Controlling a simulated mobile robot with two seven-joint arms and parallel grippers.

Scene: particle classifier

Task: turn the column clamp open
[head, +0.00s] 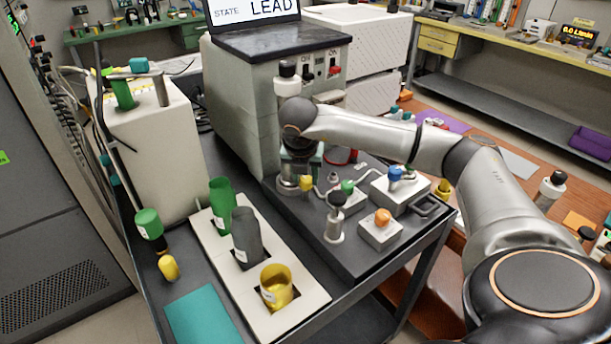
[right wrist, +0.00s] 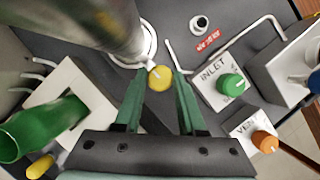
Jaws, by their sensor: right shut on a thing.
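The column clamp's yellow knob (right wrist: 160,77) is at the foot of the metal column (right wrist: 110,28) in the right wrist view. In the head view the yellow knob (head: 306,183) sits low at the front of the column's base (head: 288,186). My right gripper (right wrist: 160,74) is shut on the yellow knob, with one green finger on each side of it. In the head view my wrist covers the middle of the column, and the fingers are mostly hidden. My left gripper is in neither view.
The green INLET knob (right wrist: 231,84) and orange VENT knob (right wrist: 265,141) stand right of the gripper. A thin bent pipe (right wrist: 178,62) runs close by. A white rack (head: 215,262) with green, grey and yellow cups is at left. A grey cabinet (head: 232,100) stands behind.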

